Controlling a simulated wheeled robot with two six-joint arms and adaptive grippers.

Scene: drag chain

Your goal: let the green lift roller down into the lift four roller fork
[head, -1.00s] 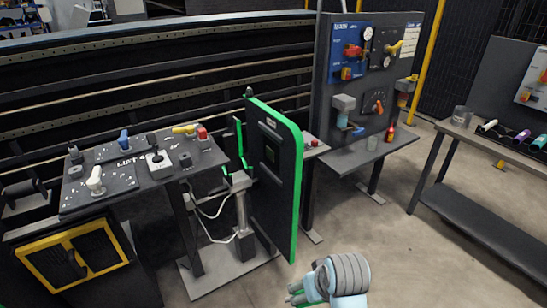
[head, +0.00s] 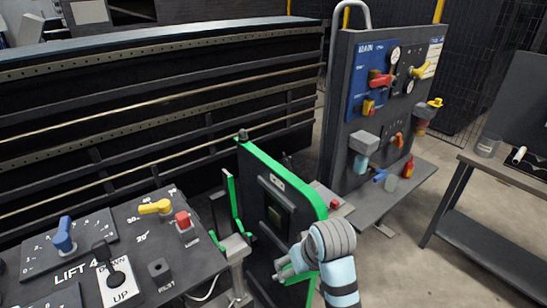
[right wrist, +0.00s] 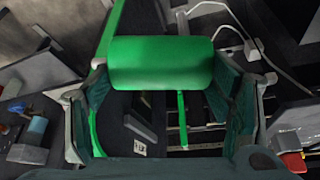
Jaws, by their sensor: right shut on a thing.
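The green lift roller (right wrist: 160,63) lies across the jaws of my right gripper (right wrist: 160,90) in the right wrist view, held between both fingers. In the head view my right gripper (head: 287,268) is in front of the lower part of a dark upright panel with a green edge (head: 290,170); only a bit of green shows below the gripper. A thin green upright on a grey bracket (head: 236,243) stands left of the panel, apart from the roller. I cannot tell for sure which part is the roller fork. My left gripper is out of view.
The LIFT 4 control console (head: 135,260), with levers and knobs, is at the lower left. A board with valves and switches (head: 385,110) stands at the right over a shelf (head: 390,205). A dark bench (head: 500,170) is at the far right. Open floor lies between.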

